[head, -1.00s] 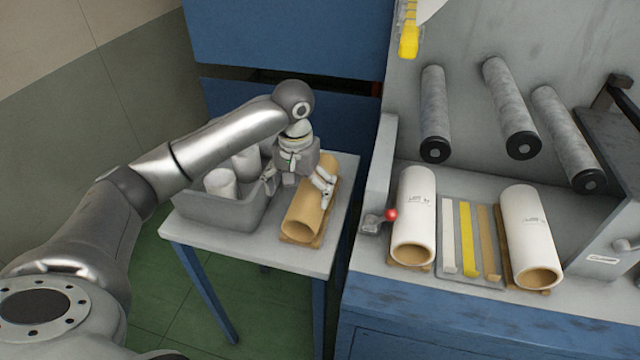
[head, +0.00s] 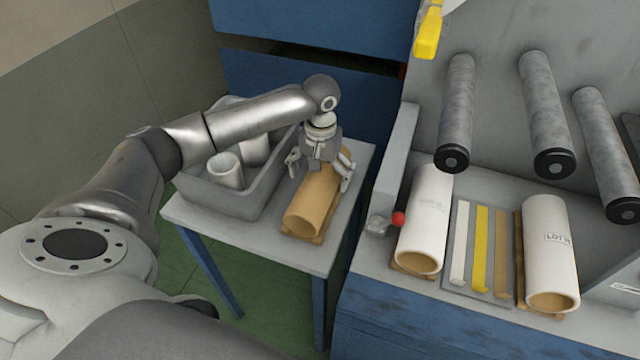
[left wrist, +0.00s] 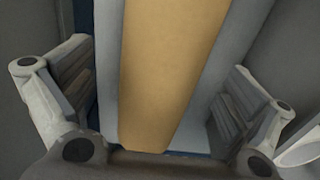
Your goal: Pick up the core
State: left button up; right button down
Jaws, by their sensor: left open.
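The core (head: 313,206) is a brown cardboard tube lying on a small wooden cradle on the grey side table. Its open end faces the front. My left gripper (head: 321,176) is over the rear half of the core, pointing down, with one finger on each side. In the left wrist view the core (left wrist: 168,70) runs between the two open fingers, with a visible gap on both sides. The far end of the core is partly hidden behind the gripper. My right gripper is not in view.
A grey bin (head: 222,196) with white rolls stands left of the core on the table (head: 325,255). The blue machine bench at right holds two white rolls (head: 427,215), coloured strips (head: 481,250) and a red-knobbed lever (head: 397,219). Grey rollers (head: 457,110) stick out above it.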

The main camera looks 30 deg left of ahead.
pick_arm(q)
notch_tip(320, 180, down, 4)
jog(key=shift+a+r+p, duration=0.15)
jog(key=shift+p, duration=0.15)
jog(key=c, duration=1.2)
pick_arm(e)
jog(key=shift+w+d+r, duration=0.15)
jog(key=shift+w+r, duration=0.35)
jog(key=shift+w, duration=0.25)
pick_arm(q)
jog(key=shift+r, duration=0.1)
